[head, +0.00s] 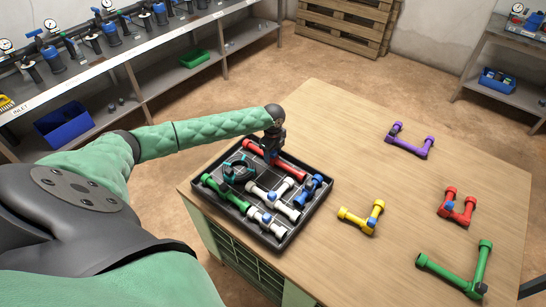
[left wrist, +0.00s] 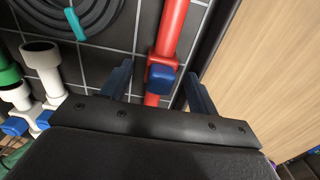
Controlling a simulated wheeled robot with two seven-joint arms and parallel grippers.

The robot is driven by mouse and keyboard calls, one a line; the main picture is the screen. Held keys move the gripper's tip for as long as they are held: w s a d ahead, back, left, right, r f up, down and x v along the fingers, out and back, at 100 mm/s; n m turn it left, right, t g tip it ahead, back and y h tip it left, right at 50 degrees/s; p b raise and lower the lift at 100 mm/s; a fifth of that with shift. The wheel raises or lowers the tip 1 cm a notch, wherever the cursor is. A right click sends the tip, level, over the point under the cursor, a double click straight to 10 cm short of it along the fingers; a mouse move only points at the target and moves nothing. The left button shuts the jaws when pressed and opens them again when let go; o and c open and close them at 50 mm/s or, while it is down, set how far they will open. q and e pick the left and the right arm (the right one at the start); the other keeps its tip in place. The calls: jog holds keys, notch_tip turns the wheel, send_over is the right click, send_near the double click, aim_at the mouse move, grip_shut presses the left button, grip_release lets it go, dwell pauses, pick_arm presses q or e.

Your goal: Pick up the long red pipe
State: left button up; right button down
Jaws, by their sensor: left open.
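The long red pipe (head: 288,169) lies along the far edge of the black tray (head: 222,213), with a blue-handled fitting near its middle. My left gripper (head: 270,155) is over the pipe and hides part of it in the head view. In the left wrist view the red pipe (left wrist: 172,30) runs between the two spread fingers of my left gripper (left wrist: 158,88), with the blue handle (left wrist: 162,78) between them. The fingers stand apart from the pipe on both sides. My right gripper is not in view.
The tray also holds a green pipe (head: 224,194), white fittings (head: 266,222), a blue fitting (head: 309,190) and a dark coil (head: 240,171). Yellow (head: 362,218), purple (head: 410,140), red (head: 457,207) and green (head: 456,271) pipe assemblies lie on the table (head: 330,120).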

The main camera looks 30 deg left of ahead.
pick_arm(q)
jog(key=shift+f, duration=0.25)
jog(key=shift+c, duration=0.2)
jog(key=c, duration=1.1)
jog(key=shift+r, duration=0.15)
